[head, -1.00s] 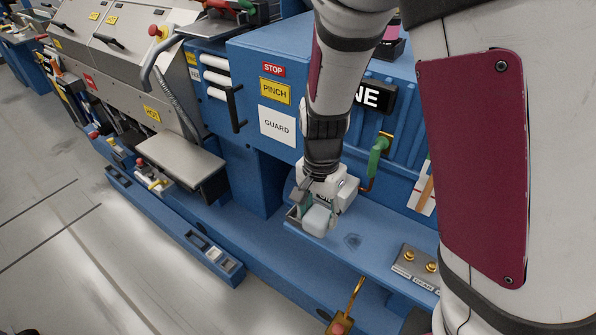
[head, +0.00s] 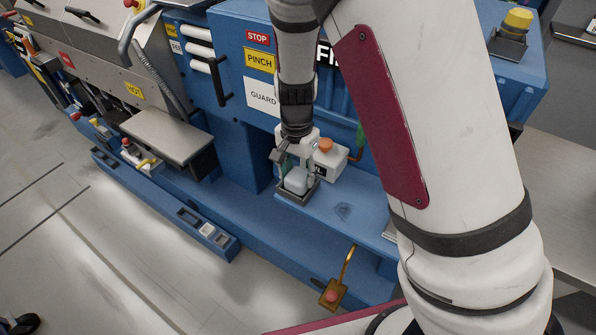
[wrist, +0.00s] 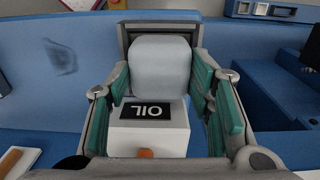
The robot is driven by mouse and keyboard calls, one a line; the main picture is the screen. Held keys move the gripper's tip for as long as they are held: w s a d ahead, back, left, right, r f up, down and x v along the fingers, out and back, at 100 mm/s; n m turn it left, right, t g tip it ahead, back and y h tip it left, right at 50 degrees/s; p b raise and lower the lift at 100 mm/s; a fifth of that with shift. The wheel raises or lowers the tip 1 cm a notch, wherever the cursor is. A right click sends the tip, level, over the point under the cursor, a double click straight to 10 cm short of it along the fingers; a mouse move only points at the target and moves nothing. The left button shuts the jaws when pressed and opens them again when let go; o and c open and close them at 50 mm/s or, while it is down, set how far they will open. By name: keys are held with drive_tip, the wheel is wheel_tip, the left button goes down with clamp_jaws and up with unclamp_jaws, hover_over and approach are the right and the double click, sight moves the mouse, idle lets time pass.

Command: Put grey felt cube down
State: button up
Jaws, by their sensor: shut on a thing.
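The grey felt cube (head: 296,182) is a pale, rounded block between the fingers of my gripper (head: 297,177). In the wrist view the cube (wrist: 160,68) sits between the teal finger pads of my gripper (wrist: 162,84), which is shut on it. A small dark square tray (head: 299,198) on the blue ledge is around the cube's lower part in the head view. Its rim (wrist: 123,38) shows behind the cube in the wrist view. Whether the cube's underside touches the tray floor is hidden.
A white box marked OIL (wrist: 172,139) with an orange button (head: 325,145) stands close behind the tray. The blue ledge (head: 338,228) is clear to the right, apart from a dark smudge. A brass lever (head: 348,265) stands in front of the ledge.

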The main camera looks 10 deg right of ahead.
sight(297, 175)
drive_tip(key=shift+f, duration=0.2)
drive_tip(key=o, duration=1)
drive_tip(key=shift+o, duration=0.2)
drive_tip(key=shift+r, duration=0.1)
wheel_tip(297, 175, up, 12)
drive_tip(key=f, duration=0.1)
drive_tip(key=s+d+r+n+t, duration=0.2)
drive_tip(key=s+d+r+n, duration=0.2)
drive_tip(key=s+r, duration=0.5)
drive_tip(key=s+d+r+n+t, duration=0.3)
drive_tip(key=s+r, duration=0.6)
drive_tip(key=s, duration=0.3)
drive_tip(key=shift+s+d+n+t, duration=0.15)
drive_tip(key=shift+d+n+t, duration=0.25)
drive_tip(key=shift+n, duration=0.6)
drive_tip(key=shift+d, duration=0.1)
